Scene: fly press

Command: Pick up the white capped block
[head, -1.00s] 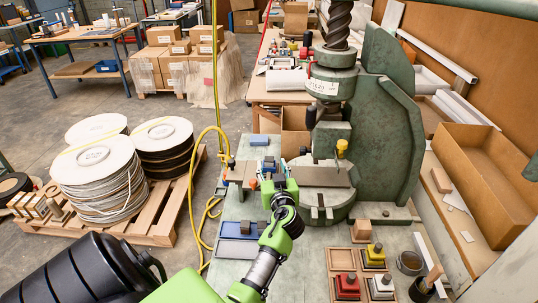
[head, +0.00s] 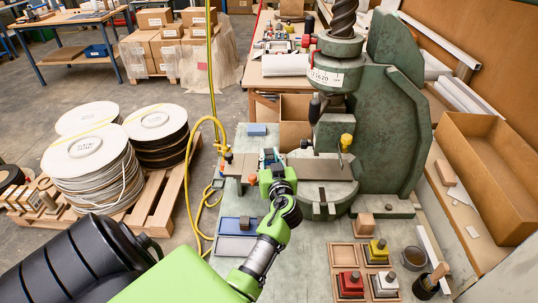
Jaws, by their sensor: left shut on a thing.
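My left gripper (head: 270,160) is well away, behind and left of the tray, beside the press bed. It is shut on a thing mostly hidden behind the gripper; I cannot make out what. My right gripper is not in view.
The green press (head: 372,130) stands behind the tray. A round bowl (head: 414,257) and a cup with a brush (head: 430,284) stand right of it. A wooden block (head: 364,221) is just behind it. A blue tray (head: 230,226) lies at the left bench edge. Bench left of the wooden tray is clear.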

